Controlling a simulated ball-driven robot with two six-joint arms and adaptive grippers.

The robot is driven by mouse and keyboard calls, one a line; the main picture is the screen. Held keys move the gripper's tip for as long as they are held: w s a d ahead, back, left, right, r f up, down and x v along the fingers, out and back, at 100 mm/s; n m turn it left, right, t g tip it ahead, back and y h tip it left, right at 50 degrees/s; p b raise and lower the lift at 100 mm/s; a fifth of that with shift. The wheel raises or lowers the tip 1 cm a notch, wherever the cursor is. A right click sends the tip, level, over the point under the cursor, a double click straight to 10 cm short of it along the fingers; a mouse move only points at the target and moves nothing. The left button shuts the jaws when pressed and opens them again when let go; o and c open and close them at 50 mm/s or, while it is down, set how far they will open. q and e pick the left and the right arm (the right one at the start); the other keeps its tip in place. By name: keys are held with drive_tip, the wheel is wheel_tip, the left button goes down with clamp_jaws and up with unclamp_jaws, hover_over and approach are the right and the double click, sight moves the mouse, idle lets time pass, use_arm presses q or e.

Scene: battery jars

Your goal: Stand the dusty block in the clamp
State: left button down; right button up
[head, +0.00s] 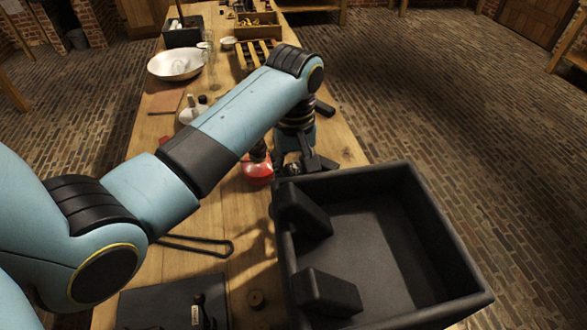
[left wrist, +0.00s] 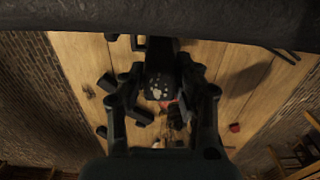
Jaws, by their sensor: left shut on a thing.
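In the left wrist view a black block with pale dusty specks (left wrist: 162,88) lies between the two fingers of my left gripper (left wrist: 166,104), which is shut on it. In the head view the left gripper (head: 302,166) points down over the table, beside a red round flask (head: 257,170). My arm and fingers hide most of the block there. A dark flat plate (head: 150,306) with small upright parts is at the bottom left of the head view. I cannot tell whether it belongs to the clamp. The right gripper is not in view.
A large black open-topped box (head: 385,240) fills the lower right of the head view. A looped dark rod (head: 205,245) lies on the wooden table (head: 222,215). A white bowl (head: 175,64), a slatted wooden rack (head: 252,52) and a tray (head: 262,30) stand farther back.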

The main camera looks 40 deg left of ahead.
use_arm(q)
drive_tip(key=shift+f, duration=0.25)
idle(0.4)
drive_tip(key=shift+f, duration=0.35)
drive_tip(key=shift+f, duration=0.7)
idle(1.0)
drive_tip(key=c, duration=0.9)
unclamp_jaws()
wheel_tip(320, 180, up, 12)
